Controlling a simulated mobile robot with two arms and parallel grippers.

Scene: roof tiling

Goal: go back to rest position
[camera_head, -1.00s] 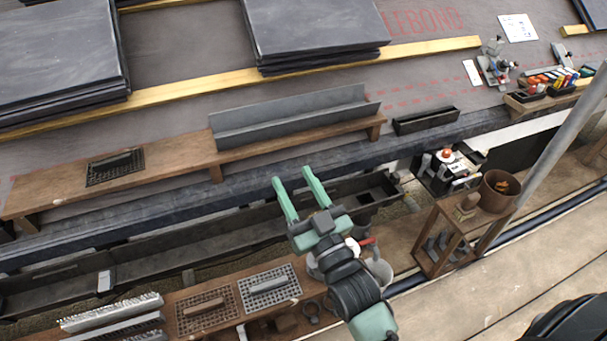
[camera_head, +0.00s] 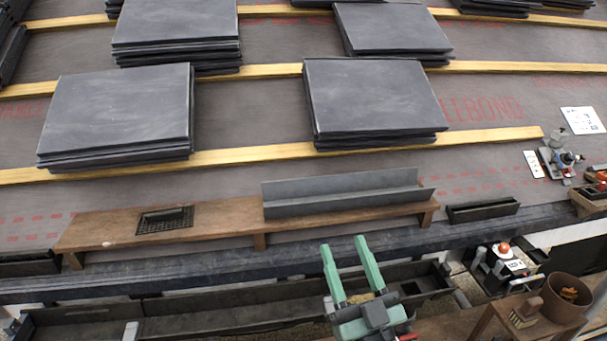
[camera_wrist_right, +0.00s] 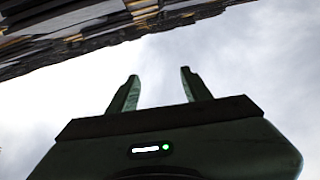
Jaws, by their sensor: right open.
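My right gripper (camera_head: 346,249) has two green fingers spread apart with nothing between them. In the head view it is at the bottom, right of centre, over the dark gutter (camera_head: 225,312) and short of the wooden plank shelf. In the right wrist view the gripper (camera_wrist_right: 160,82) is also open and empty, with pale sky behind its fingers. My left gripper is in neither view.
The wooden plank (camera_head: 100,230) carries a grey metal channel (camera_head: 340,195) and a dark grid pad (camera_head: 165,220). Stacks of slate (camera_head: 375,95) lie on the battens above. A brown bucket (camera_head: 565,295) stands at lower right. A black tray (camera_head: 483,211) sits beside the plank.

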